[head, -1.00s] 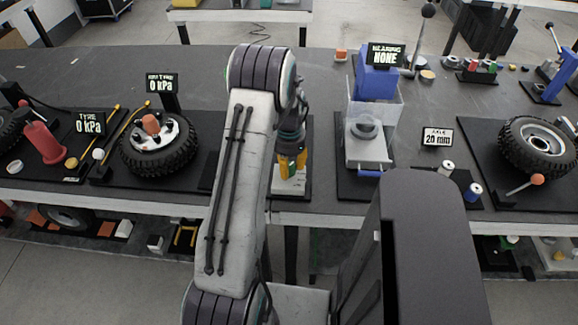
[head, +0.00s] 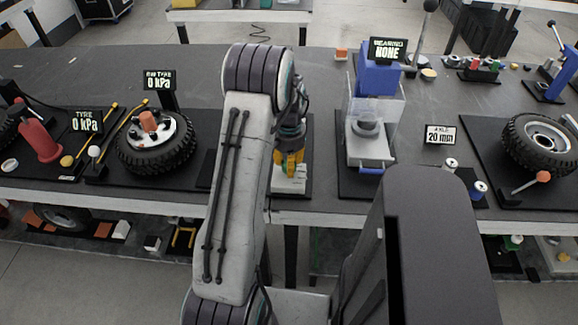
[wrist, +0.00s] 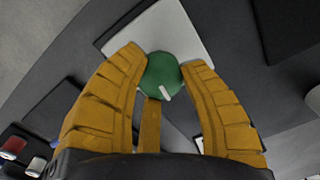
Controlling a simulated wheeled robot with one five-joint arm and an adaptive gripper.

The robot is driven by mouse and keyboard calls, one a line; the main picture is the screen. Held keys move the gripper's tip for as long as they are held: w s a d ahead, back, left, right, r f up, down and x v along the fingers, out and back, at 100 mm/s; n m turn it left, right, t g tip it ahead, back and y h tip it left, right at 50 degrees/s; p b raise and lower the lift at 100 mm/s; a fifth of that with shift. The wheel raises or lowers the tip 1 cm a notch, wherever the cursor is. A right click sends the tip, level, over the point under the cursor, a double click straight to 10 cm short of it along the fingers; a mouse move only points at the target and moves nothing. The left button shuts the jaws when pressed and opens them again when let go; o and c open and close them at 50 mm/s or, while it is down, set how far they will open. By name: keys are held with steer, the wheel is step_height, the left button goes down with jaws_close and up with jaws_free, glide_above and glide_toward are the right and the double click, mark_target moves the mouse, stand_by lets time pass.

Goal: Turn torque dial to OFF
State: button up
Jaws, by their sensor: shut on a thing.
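The torque dial is a green round knob (wrist: 161,76) with a white pointer mark, on a pale plate (wrist: 190,28) in the wrist view. My gripper (wrist: 162,72) has yellow ribbed fingers, one on each side of the knob, and it is shut on it. The pointer mark points toward the lower right in the wrist view. No OFF label can be read. In the head view my gripper (head: 288,160) points down at a pale block (head: 289,181) near the front edge of the bench; the knob cannot be made out there.
To the right stands a blue press (head: 378,78) with a clear guard and a sign reading NONE. To the left lies a tyre (head: 157,148) with a 0 kPa sign. A 20 mm sign (head: 440,134) and another tyre (head: 538,143) are farther right.

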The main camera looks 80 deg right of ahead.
steer(key=shift+a+f+n, duration=0.1)
steer(key=shift+f+n, duration=0.05)
steer(key=shift+n, duration=0.85)
steer(key=o, duration=1.2)
steer(key=shift+r, duration=0.75)
step_height(320, 180, up, 11)
steer(key=shift+f, duration=0.15)
